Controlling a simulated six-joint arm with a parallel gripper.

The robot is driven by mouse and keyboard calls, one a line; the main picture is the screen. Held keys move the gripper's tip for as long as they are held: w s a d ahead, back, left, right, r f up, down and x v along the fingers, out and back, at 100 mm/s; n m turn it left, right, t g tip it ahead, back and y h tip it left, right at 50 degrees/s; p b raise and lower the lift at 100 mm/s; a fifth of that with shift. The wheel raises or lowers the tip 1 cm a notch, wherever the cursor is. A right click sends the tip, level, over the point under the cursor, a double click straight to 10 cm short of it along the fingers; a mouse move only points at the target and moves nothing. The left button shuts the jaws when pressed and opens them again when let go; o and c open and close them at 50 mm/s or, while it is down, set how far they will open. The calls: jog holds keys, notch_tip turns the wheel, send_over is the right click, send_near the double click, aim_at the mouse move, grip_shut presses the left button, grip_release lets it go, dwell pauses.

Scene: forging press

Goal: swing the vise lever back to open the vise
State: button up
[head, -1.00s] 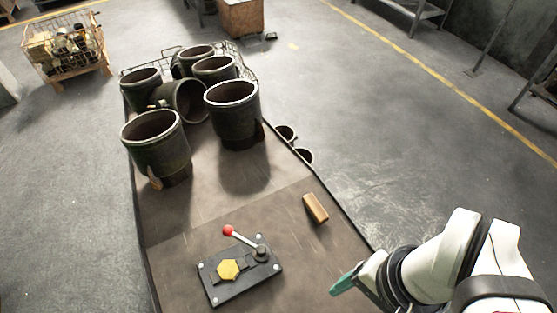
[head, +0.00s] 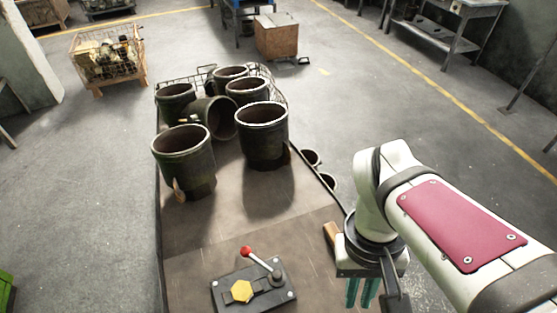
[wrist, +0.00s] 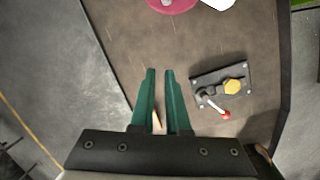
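The vise (head: 262,293) is a dark plate bolted to the table, also in the wrist view (wrist: 207,79). A yellow hexagonal piece (head: 242,291) sits in it; I cannot tell whether it is clamped. The lever (head: 262,261) runs from a dark pivot to a red ball knob (head: 246,252), up and left in the head view. In the wrist view the red knob (wrist: 226,115) is at the vise's lower edge. My gripper (head: 359,302) points down, right of the vise. Its green fingers (wrist: 159,72) are a little apart, empty, and clear of the lever.
A wooden block (head: 330,232) lies on the table, partly hidden by my gripper; it shows between the fingers in the wrist view (wrist: 156,122). The table between pipes and vise (head: 215,235) is bare.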

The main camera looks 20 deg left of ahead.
jog(key=w+a+f+n+h, duration=0.1)
jog(key=a+n, duration=0.2)
jog(key=w+a+f+n+t+h, duration=0.1)
jog(key=a+n, duration=0.2)
jog(key=a, duration=0.1)
jog(key=w+a+f+n+t+h, duration=0.1)
jog(key=a+n, duration=0.3)
jog(key=shift+w+h, duration=0.25)
jog(key=shift+h, duration=0.15)
grip_shut()
jog(key=n+t+h, duration=0.1)
jog(key=n+t, duration=0.2)
jog(key=n, duration=0.2)
send_over(263, 266)
jog(key=s, duration=0.3)
notch_tip(263, 266, down, 3)
jog(key=s+a+f+n+t+y, duration=0.1)
jog(key=s+a+f+n+t, duration=0.4)
jog(key=s+a+f+n, duration=0.2)
jog(key=s+a+n, duration=0.2)
jog(key=a+n, duration=0.2)
jog(key=a, duration=0.2)
jog(key=shift+s+f+t, duration=0.3)
jog(key=shift+s+t, duration=0.05)
jog(key=shift+t, duration=0.05)
